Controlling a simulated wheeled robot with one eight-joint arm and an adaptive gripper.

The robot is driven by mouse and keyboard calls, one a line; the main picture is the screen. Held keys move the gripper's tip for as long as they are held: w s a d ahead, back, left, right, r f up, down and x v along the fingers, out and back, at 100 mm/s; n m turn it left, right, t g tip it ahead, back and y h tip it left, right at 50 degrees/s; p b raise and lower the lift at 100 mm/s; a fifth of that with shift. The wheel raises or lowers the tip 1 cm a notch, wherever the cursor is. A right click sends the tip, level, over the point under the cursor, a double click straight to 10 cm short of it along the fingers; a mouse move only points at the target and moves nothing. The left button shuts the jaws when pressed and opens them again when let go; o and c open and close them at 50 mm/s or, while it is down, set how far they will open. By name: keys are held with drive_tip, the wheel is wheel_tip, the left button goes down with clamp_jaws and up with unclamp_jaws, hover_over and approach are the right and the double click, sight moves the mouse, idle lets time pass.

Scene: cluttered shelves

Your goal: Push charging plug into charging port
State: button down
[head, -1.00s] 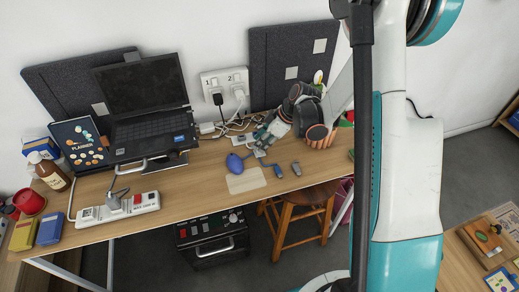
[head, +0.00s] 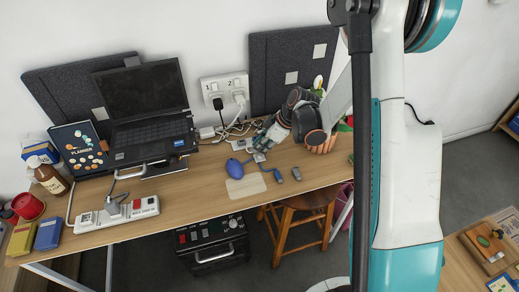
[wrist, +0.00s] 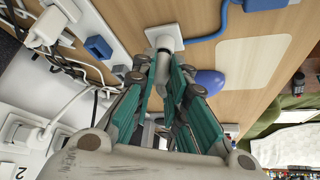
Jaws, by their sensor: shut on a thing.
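My gripper (wrist: 163,70) is shut on a pale grey, cylindrical charging plug (wrist: 163,43) in the wrist view. The plug's end is at a white square block (wrist: 177,32) with a blue cable, which seems to be the charging port. Plug and block overlap in the picture; I cannot tell how deep the plug sits. In the head view, my gripper (head: 262,143) is low over the desk, just behind the small white block (head: 259,157); the plug is too small to make out there.
A blue mouse (head: 235,168) and a pale pad (head: 245,187) lie in front of my gripper. White cables and adapters (head: 225,131) crowd its left, below the wall sockets (head: 226,88). A laptop (head: 147,104) stands further left.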

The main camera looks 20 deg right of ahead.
drive_tip(key=shift+r+p, duration=1.3)
drive_tip(key=shift+r, duration=1.05)
drive_tip(key=shift+w+a+f+m+b, duration=0.1)
drive_tip(key=shift+w+a+m+b, duration=0.25)
drive_tip(key=shift+w+m, duration=0.2)
drive_tip(key=w+a+r+m+t+y+b, duration=0.1)
drive_tip(key=w+a+m+t+y+b, duration=0.2)
drive_tip(key=w+a+m+y, duration=0.5)
drive_tip(key=w+a+m+b, duration=0.1)
drive_tip(key=w+a+m, duration=0.4)
drive_tip(key=m, duration=0.8)
drive_tip(key=shift+w+a+r+m+t, duration=0.15)
drive_tip(key=shift+a+r+m+t, duration=0.15)
drive_tip(key=shift+a+r+m, duration=0.1)
drive_tip(key=shift+a, duration=1.25)
drive_tip(key=c, duration=1.5)
unclamp_jaws()
